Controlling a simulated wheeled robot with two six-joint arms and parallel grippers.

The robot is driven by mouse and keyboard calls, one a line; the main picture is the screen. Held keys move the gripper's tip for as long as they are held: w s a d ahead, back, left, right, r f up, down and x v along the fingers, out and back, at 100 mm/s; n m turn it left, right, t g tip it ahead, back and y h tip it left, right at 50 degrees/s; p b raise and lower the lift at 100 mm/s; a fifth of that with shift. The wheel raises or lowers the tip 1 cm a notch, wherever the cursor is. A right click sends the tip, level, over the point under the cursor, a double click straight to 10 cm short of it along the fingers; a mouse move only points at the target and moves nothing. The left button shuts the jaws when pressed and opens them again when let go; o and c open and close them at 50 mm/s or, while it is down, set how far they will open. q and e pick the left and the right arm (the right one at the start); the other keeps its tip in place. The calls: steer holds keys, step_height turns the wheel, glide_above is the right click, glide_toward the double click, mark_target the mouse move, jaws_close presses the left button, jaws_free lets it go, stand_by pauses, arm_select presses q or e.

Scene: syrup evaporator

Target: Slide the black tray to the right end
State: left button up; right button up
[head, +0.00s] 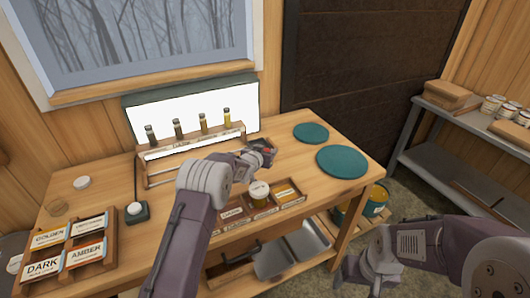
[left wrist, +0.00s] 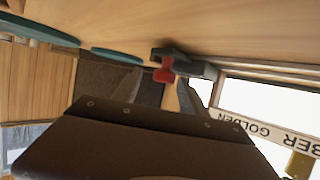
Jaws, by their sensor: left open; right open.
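A small dark piece with a red part (head: 265,146) sits by the right end of the wooden vial rack (head: 195,143). It may be the black tray, but I cannot tell its full shape. The left wrist view shows a dark bar with a red part (left wrist: 165,68) just beyond my left gripper's fingers. My left gripper (head: 250,158) is open beside the dark piece; I cannot tell whether they touch. My arm hides part of the rack's front rail. My right gripper (head: 362,274) is open and empty, in front of the table's right side.
Several vials stand on the rack before a lit white panel (head: 190,115). Two teal discs (head: 343,161) lie at the table's right. A wooden box with a jar (head: 259,194) is at the front edge. A label tray (head: 70,250) is at the left.

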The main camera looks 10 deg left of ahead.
arm_select(q)
steer(key=shift+f, duration=0.1)
steer(key=shift+r, duration=0.2)
step_height(320, 180, up, 4)
steer(key=shift+d+r, duration=0.1)
steer(key=s+d+r, duration=0.4)
steer(key=d+r, duration=0.2)
steer(key=d, duration=0.4)
steer(key=shift+s+d+r, duration=0.2)
steer(key=shift+d, duration=0.2)
steer(key=shift+f, duration=0.1)
